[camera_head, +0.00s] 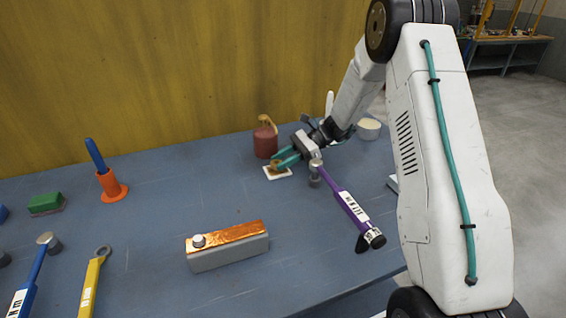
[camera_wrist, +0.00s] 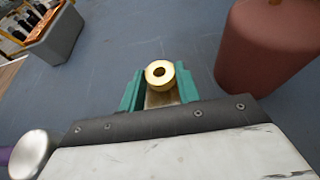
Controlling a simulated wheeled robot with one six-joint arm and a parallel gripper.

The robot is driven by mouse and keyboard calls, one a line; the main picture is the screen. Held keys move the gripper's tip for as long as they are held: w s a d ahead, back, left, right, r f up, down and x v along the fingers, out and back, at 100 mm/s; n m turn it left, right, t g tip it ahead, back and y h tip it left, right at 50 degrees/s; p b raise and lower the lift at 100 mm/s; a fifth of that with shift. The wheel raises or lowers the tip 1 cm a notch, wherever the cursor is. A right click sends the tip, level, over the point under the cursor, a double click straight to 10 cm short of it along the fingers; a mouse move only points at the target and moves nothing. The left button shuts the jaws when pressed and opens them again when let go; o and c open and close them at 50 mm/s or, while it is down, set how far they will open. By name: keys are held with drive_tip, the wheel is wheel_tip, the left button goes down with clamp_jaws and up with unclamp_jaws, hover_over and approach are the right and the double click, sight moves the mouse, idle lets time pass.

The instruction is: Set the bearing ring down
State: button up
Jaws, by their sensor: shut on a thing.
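The bearing ring (camera_wrist: 158,67) is a small gold ring with a dark hole. In the wrist view it sits between the teal fingers of my gripper (camera_wrist: 159,84), which is shut on it. In the head view my gripper (camera_head: 283,161) reaches down to the left over a small white plate (camera_head: 283,176) on the blue bench. The ring is mostly hidden there. I cannot tell whether the ring touches the plate or is held just above it.
A dark red can (camera_head: 265,143) stands close behind my gripper. A purple-handled hammer (camera_head: 348,204) is close in front. A grey box with a copper top (camera_head: 230,256) stands nearer. Several tools lie at left. The bench (camera_head: 180,190) is clear left of the plate.

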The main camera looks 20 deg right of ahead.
drive_tip(key=shift+f, duration=0.45)
drive_tip(key=shift+f, duration=0.15)
drive_tip(key=o, duration=1)
